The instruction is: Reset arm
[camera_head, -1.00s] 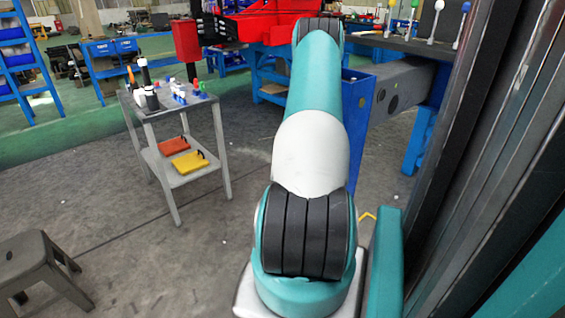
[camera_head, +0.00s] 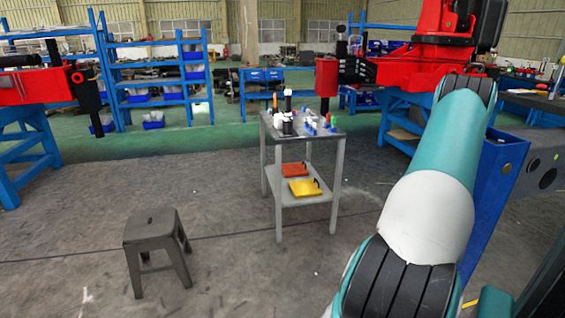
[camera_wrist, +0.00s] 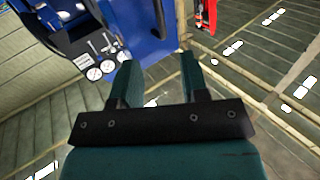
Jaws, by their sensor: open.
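My arm (camera_head: 430,205) reaches up and away on the right side of the head view. Its far end is cut off from clear sight there, and my gripper does not show in that view. In the wrist view, my gripper (camera_wrist: 160,85) shows two dark green fingers standing well apart, with nothing between them. Beyond the fingers are a blue panel (camera_wrist: 150,30) with round white and dark fittings and a ribbed ceiling with bright lamps.
A grey two-level cart (camera_head: 305,200) carries bottles and small parts on top, an orange and a yellow case below. A grey stool (camera_head: 150,228) stands at front left. Blue shelves (camera_head: 115,85) and red machinery (camera_head: 425,65) are behind. The floor between stool and cart is clear.

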